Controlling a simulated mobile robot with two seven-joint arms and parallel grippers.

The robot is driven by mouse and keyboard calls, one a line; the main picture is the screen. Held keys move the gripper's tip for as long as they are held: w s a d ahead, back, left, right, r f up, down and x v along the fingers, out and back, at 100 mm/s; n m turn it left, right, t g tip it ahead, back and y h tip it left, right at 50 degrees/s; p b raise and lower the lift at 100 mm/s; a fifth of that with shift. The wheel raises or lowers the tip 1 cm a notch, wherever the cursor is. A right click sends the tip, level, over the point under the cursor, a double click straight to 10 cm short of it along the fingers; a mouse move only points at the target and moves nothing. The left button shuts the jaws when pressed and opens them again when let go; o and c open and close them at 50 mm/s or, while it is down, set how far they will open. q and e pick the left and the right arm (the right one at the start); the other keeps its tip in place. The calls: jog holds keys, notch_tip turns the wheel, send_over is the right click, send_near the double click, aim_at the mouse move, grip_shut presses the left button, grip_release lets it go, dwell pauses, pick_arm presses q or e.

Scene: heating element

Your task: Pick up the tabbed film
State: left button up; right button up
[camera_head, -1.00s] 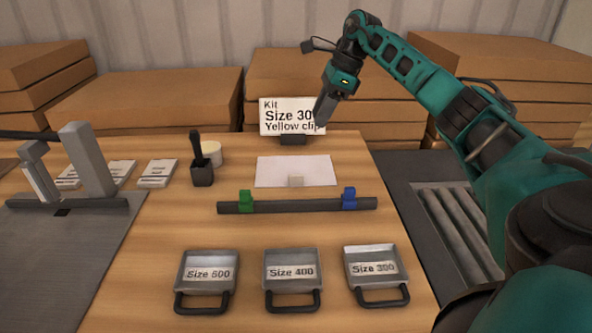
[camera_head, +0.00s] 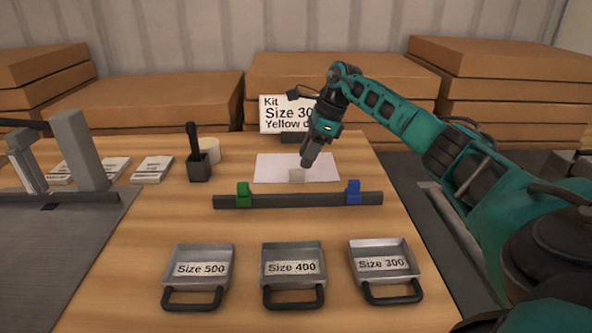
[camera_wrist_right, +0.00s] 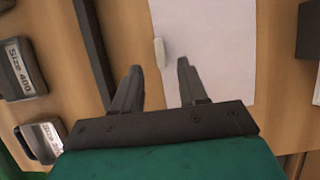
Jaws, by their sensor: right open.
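The tabbed film (camera_head: 270,164) is a white sheet lying flat on the wooden table, with a small pale tab (camera_head: 297,175) at its near edge. My right gripper (camera_head: 307,162) is low over the sheet, just beside and behind the tab in the head view. In the right wrist view, the film (camera_wrist_right: 212,45) lies ahead and the tab (camera_wrist_right: 160,52) stands between and just beyond the two open fingertips (camera_wrist_right: 158,70). The gripper is empty. I cannot tell its exact height above the tab. My left gripper is not in view.
A dark bar (camera_head: 300,200) with a green clip (camera_head: 243,194) and a blue clip (camera_head: 353,191) lies in front of the film. Three labelled trays (camera_head: 293,264) stand nearer. A brush holder (camera_head: 199,167) is left, a kit sign (camera_head: 283,114) behind.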

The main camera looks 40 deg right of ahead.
jog(key=b+x, duration=0.1)
jog(key=x, duration=0.4)
jog(key=shift+w+r, duration=0.1)
grip_shut()
